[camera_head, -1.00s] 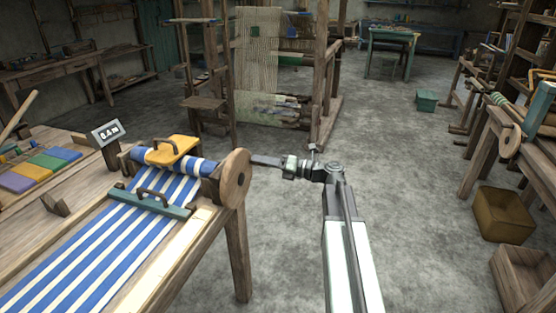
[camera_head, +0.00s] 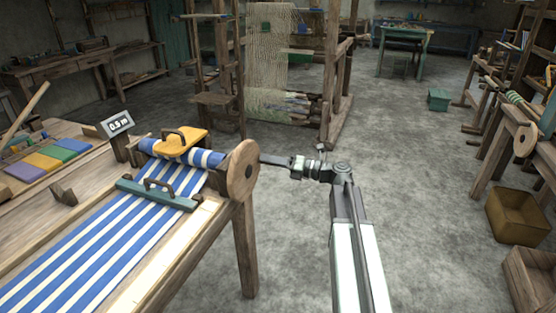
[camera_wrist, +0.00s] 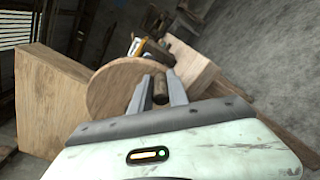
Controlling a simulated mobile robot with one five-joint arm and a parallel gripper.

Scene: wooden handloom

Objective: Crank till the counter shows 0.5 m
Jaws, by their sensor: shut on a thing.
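The counter (camera_head: 117,124) stands on the left of the loom table and reads 0.5 m. The striped blue and white cloth (camera_head: 110,235) runs up the table to the roller (camera_head: 205,159). A round wooden crank disc (camera_head: 242,171) sits at the roller's right end, and it shows large in the wrist view (camera_wrist: 107,88). My gripper (camera_wrist: 160,88) is shut on the crank's handle (camera_wrist: 160,90), a short dark peg in front of the disc. In the head view my gripper (camera_head: 268,160) reaches the disc from the right. The handle is hard to make out there.
A yellow block with a handle (camera_head: 181,142) sits on the roller, and a teal bar with a handle (camera_head: 157,194) lies across the cloth. A yellowish bin (camera_head: 517,217) stands on the floor at right. The floor around my arm is clear.

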